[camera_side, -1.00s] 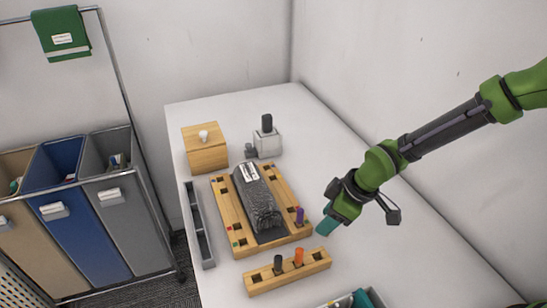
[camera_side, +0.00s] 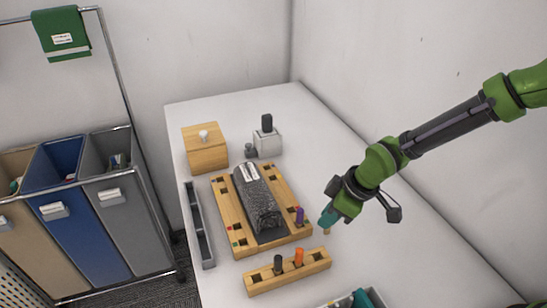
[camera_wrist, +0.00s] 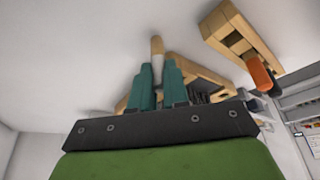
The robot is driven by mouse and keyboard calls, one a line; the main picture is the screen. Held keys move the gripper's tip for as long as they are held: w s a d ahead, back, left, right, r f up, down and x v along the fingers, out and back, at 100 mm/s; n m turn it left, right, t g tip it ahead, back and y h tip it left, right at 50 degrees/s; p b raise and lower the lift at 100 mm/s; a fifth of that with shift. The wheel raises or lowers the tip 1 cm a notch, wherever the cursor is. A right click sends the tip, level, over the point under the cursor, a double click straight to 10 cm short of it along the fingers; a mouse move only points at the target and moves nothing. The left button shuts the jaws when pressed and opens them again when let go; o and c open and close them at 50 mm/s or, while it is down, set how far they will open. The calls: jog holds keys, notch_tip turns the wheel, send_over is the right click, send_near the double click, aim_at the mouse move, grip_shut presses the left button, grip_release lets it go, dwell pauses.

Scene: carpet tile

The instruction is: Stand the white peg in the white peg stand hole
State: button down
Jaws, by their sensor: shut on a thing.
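My gripper (camera_side: 329,218) has teal fingers and is shut on a pale peg, held in the air right of the wooden board. The peg's light tan end (camera_side: 326,231) shows below the fingers in the side view. In the wrist view the peg (camera_wrist: 157,46) sticks out between the fingertips (camera_wrist: 157,70), whitish with a tan end. The wooden board (camera_side: 225,216) has square holes near its corners, small coloured marks, and a purple peg (camera_side: 300,216) standing at its near right. I cannot make out which hole is marked white.
A wooden block (camera_side: 258,284) with a black peg (camera_side: 278,264) and an orange peg (camera_side: 299,257) stands in front. A grey patterned object (camera_side: 262,205) lies on the board. A wooden box (camera_side: 207,153) and grey tray (camera_side: 200,232) are left.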

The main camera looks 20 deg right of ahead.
jog(key=v, duration=0.3)
jog(key=shift+w+a+r, duration=0.1)
jog(key=shift+a+r, duration=0.05)
jog(key=shift+a, duration=0.05)
jog(key=shift+s+d+n, duration=0.5)
jog(key=shift+s+d, duration=1.6)
jog(key=shift+s, duration=4.8)
jog(key=w+a+r+n+g+y, duration=0.15)
jog(key=w+a+r+n, duration=0.25)
jog(key=a, duration=0.8)
jog(key=w+a+r+n+g, duration=0.25)
jog(key=w+a+n, duration=0.2)
jog(key=a, duration=0.75)
jog(key=shift+m+t, duration=0.25)
jog(key=shift+t, duration=0.15)
jog(key=f, duration=0.9)
jog(key=shift+d+f, duration=0.1)
jog(key=shift+d, duration=0.2)
jog(key=shift+f, duration=0.15)
